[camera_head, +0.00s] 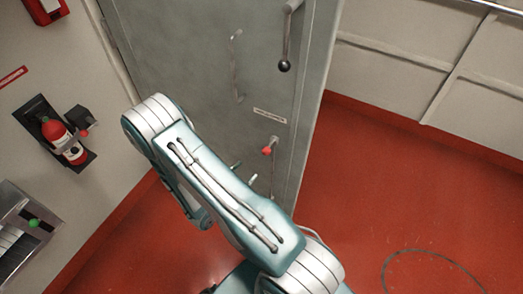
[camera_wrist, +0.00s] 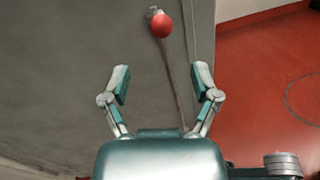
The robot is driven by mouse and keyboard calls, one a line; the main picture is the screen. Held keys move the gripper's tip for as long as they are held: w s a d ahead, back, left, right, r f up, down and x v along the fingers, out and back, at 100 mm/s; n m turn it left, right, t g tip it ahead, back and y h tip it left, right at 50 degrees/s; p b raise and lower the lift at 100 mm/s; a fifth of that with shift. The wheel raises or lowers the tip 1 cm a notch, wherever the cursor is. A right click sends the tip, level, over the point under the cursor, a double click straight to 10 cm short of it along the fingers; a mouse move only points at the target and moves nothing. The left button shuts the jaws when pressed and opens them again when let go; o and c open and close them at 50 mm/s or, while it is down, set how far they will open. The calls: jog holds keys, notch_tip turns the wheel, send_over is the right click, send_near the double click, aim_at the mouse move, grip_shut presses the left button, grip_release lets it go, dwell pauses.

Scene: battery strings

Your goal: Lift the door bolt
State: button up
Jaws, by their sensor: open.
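The grey metal door (camera_head: 195,60) stands in front of me and fills much of the head view; its surface also shows in the wrist view (camera_wrist: 60,60). A bolt with a red ball knob (camera_head: 267,151) sits low on the door near its right edge. In the wrist view the red knob (camera_wrist: 163,25) is at the top, with a thin rod (camera_wrist: 178,85) running down from it. My gripper (camera_wrist: 162,76) is open and empty, its two fingers spread to either side of the rod in the picture. The knob appears beyond the fingertips. My arm hides the gripper in the head view.
A lever with a black ball (camera_head: 284,65) and a curved handle (camera_head: 236,65) are higher on the door. A fire extinguisher (camera_head: 63,139) and a box with a green knob (camera_head: 34,223) are at left. The red floor (camera_head: 400,190) is clear at right, except for a thin dark loop.

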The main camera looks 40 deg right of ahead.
aim_at(265, 151)
jog(key=d, duration=0.3)
jog(key=w+d, duration=0.1)
jog(key=d, duration=0.6)
jog(key=shift+w, duration=0.4)
jog(key=shift+r, duration=0.1)
grip_shut()
